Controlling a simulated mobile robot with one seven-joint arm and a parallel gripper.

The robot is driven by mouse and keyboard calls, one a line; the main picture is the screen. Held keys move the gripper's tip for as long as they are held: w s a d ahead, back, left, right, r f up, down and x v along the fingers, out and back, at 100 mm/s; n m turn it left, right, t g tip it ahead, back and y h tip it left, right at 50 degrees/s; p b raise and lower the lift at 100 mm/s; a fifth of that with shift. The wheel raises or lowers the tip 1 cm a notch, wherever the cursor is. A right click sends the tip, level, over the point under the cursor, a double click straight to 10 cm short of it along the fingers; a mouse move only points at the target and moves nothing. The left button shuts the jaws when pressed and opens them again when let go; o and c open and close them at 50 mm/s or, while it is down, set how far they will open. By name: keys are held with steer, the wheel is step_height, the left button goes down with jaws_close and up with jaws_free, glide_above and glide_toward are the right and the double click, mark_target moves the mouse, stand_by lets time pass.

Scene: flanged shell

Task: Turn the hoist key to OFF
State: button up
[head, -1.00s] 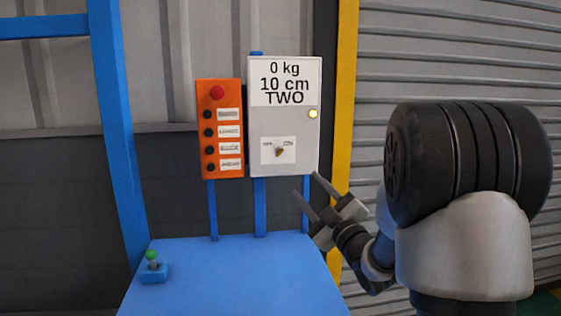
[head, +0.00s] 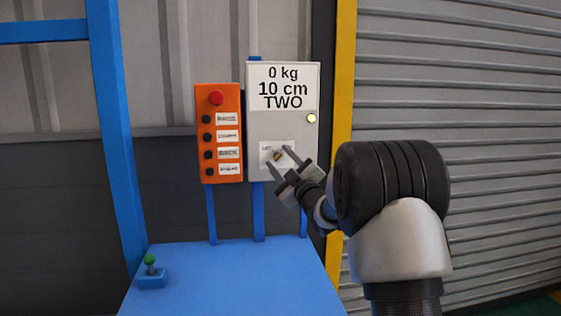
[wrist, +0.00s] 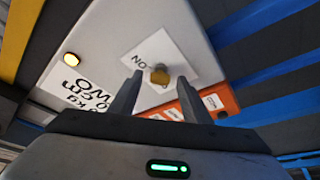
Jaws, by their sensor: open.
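The hoist key (head: 277,156) is a small brass-coloured knob on a white label low on the grey control box (head: 283,125). In the wrist view the key (wrist: 160,75) shows beyond my fingertips, roughly between them. My gripper (head: 279,161) is open in front of the key, and its fingers partly cover the label in the head view. In the wrist view my gripper (wrist: 159,83) has nothing between its fingers. I cannot tell from these frames whether the fingertips reach past the knob. The label's text is only partly readable, and the key's exact setting is unclear.
An orange button panel (head: 219,134) with a red button (head: 216,98) stands just left of the box. A yellow lamp (head: 311,118) glows on the box. A yellow post (head: 343,110) stands at right.

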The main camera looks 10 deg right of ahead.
steer(key=shift+w, duration=0.1)
steer(key=c, duration=1)
steer(key=shift+c, duration=0.2)
steer(key=shift+n+b, duration=0.4)
steer(key=shift+n, duration=0.1)
steer(key=n+g, duration=0.1)
steer(key=n, duration=0.1)
steer(key=n+g, duration=0.1)
steer(key=n, duration=0.2)
steer(key=n+g+y+b, duration=0.1)
steer(key=n, duration=0.2)
steer(key=shift+r+g, duration=0.3)
steer(key=n+p, duration=0.1)
steer(key=n, duration=0.1)
steer(key=n+g+h+p, duration=0.1)
steer(key=n, duration=0.1)
steer(key=shift+r+n+g, duration=0.15)
steer(key=shift+n+g, duration=0.15)
steer(key=shift+n, duration=0.1)
steer(key=shift+n+g+h+p, duration=0.4)
steer(key=shift+n+h+p, duration=0.3)
steer(key=shift+n+p, duration=0.6)
steer(key=shift+n, duration=0.3)
